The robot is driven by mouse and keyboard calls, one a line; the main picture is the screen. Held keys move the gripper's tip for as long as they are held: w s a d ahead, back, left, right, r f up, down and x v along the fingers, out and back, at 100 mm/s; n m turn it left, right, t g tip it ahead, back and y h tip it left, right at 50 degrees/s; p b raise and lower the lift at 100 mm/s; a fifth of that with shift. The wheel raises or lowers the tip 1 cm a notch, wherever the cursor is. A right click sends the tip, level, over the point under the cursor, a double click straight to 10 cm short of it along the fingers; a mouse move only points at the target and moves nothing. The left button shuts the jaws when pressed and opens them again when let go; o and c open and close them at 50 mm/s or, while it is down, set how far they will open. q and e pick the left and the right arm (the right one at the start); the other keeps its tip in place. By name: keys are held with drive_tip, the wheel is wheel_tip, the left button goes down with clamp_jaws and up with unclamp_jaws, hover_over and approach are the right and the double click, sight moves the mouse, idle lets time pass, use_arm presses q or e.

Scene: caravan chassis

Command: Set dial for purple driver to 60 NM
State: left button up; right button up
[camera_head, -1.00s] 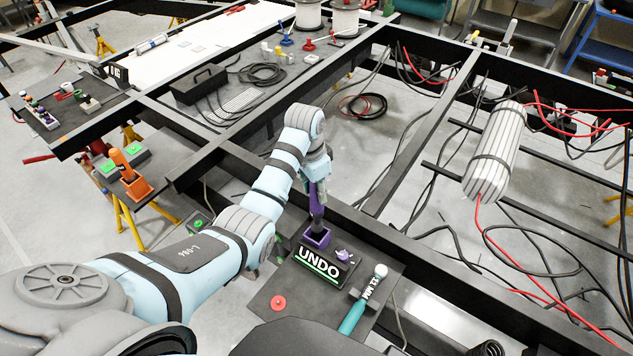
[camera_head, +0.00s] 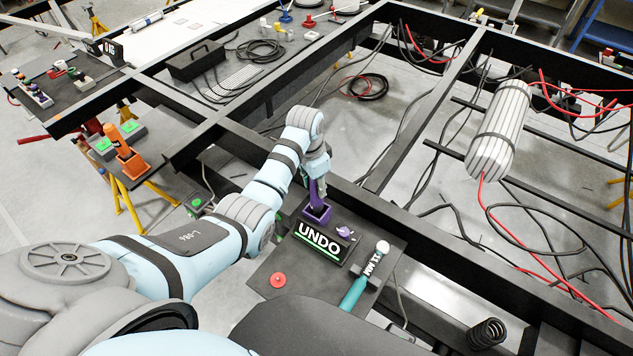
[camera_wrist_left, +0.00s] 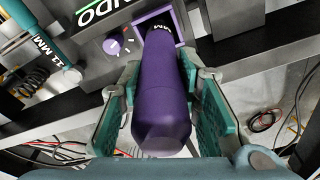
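The purple driver (camera_head: 318,193) stands upright in a purple square holder (camera_head: 316,214) by the black UNDO sign (camera_head: 319,239). It fills the middle of the left wrist view (camera_wrist_left: 163,95). Its purple dial (camera_head: 345,231) is a small knob beside the holder; it also shows in the wrist view (camera_wrist_left: 112,46) with small marks around it, too small to read. My left gripper (camera_wrist_left: 163,78) is open, with a teal-padded finger on each side of the driver's handle and narrow gaps between. My right gripper is in neither view.
A teal tool marked 11 MM (camera_head: 362,279) lies right of the sign, and a red button (camera_head: 278,280) is at the front of the same stand. An orange driver (camera_head: 122,148) stands at left. Black frame beams (camera_head: 400,225) run behind the stand.

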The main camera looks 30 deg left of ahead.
use_arm(q)
drive_tip(key=o, duration=0.5)
drive_tip(key=r, duration=0.5)
drive_tip(key=s+r, duration=0.1)
drive_tip(key=r, duration=0.1)
drive_tip(key=shift+a+r, duration=0.15)
drive_tip(key=shift+r, duration=0.15)
drive_tip(key=shift+f, duration=0.1)
